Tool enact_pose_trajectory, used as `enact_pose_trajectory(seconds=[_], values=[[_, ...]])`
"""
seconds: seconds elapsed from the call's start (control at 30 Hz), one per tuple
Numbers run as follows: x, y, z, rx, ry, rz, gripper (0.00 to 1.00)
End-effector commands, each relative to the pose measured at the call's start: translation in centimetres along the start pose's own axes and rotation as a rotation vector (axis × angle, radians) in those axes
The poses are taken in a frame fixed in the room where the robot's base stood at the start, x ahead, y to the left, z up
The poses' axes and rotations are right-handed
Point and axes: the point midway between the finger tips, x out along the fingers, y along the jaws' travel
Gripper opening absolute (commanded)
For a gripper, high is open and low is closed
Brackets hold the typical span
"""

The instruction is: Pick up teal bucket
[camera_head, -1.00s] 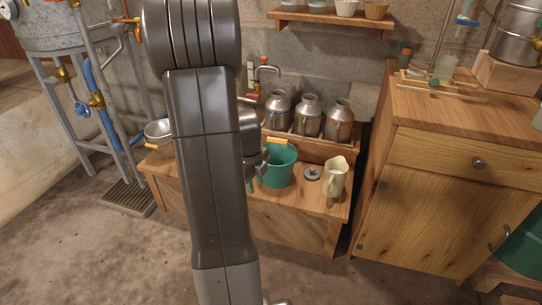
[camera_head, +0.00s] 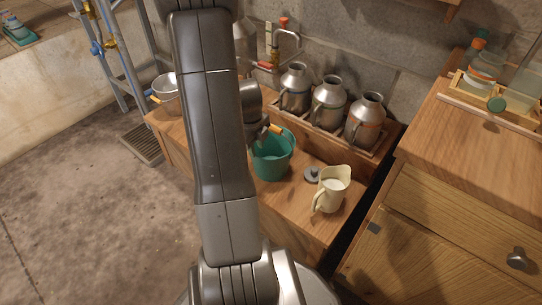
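The teal bucket (camera_head: 272,163) stands upright on the low wooden bench, in the middle of the head view, with an orange grip on its handle. My gripper (camera_head: 268,133) is at the bucket's upper left rim, close to the orange grip. My arm hides part of the gripper and the bucket's left side. The fingers are small and dark, so I cannot tell whether they are open, shut, or touching the handle.
A cream jug (camera_head: 331,190) and a small grey lid (camera_head: 311,174) are right of the bucket. Several metal cans (camera_head: 329,103) stand in a wooden rack behind. A metal pail (camera_head: 166,92) is at the bench's left. A wooden cabinet (camera_head: 455,210) is at right.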

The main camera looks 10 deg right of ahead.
Motion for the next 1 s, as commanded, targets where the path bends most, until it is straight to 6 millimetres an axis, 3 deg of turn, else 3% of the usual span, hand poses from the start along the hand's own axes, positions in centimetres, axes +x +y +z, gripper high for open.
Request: enact_pose_trajectory(seconds=[0.37, 0.63, 0.8, 1.0], values=[[4.9, 0.2, -0.3, -0.001, 0.001, 0.001, 0.3], [5.1, 0.2, -0.3, 0.0, 0.0, 0.001, 0.3], [5.1, 0.2, -0.3, 0.0, 0.0, 0.0, 0.0], [5.1, 0.2, -0.3, 0.0, 0.0, 0.0, 0.0]])
